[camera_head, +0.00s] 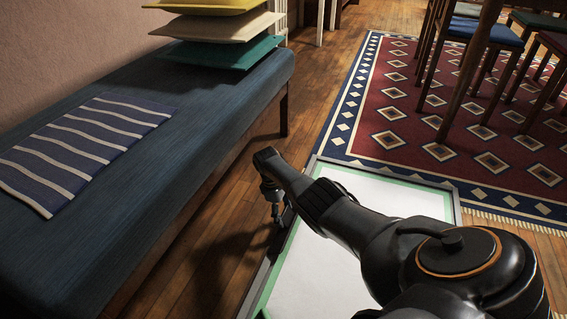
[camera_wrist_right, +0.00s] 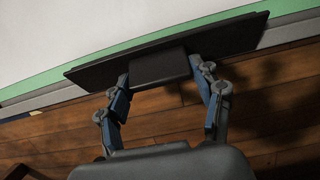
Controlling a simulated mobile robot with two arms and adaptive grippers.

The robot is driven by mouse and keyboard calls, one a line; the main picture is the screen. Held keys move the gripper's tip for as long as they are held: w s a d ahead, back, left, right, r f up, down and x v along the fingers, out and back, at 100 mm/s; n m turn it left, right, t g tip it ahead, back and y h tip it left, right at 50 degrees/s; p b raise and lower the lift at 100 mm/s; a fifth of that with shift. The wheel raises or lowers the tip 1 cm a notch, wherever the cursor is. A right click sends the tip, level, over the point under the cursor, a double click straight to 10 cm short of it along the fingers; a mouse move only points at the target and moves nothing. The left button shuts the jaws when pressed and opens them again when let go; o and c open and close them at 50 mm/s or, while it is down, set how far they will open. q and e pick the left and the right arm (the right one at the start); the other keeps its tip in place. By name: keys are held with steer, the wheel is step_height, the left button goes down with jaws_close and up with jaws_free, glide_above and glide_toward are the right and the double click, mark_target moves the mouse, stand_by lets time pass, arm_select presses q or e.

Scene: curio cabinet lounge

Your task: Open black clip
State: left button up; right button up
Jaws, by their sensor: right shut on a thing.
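The black clip (camera_wrist_right: 158,64) shows in the right wrist view as a long, flat dark bar with a raised block at its middle. It lies across the green-and-grey edge of a white panel (camera_wrist_right: 70,30). My right gripper (camera_wrist_right: 160,76) is shut on the clip's block, one finger at each side. In the head view my right gripper (camera_head: 280,212) reaches down at the panel's left edge, and the panel (camera_head: 325,265) lies beneath my right arm. The clip is hard to make out there. My left gripper is not in view.
A blue bench (camera_head: 215,95) with a striped cloth (camera_head: 85,145) and stacked cushions (camera_head: 225,30) stands at left. A patterned rug (camera_head: 470,150) with chairs (camera_head: 490,35) lies at the upper right. A strip of bare wooden floor (camera_head: 215,235) runs between bench and panel.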

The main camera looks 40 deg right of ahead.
steer(key=o, duration=1.2)
steer(key=shift+c, duration=0.2)
steer(key=shift+r, duration=0.1)
steer(key=v, duration=1.1)
steer(key=shift+r, duration=0.4)
steer(key=shift+a, duration=0.1)
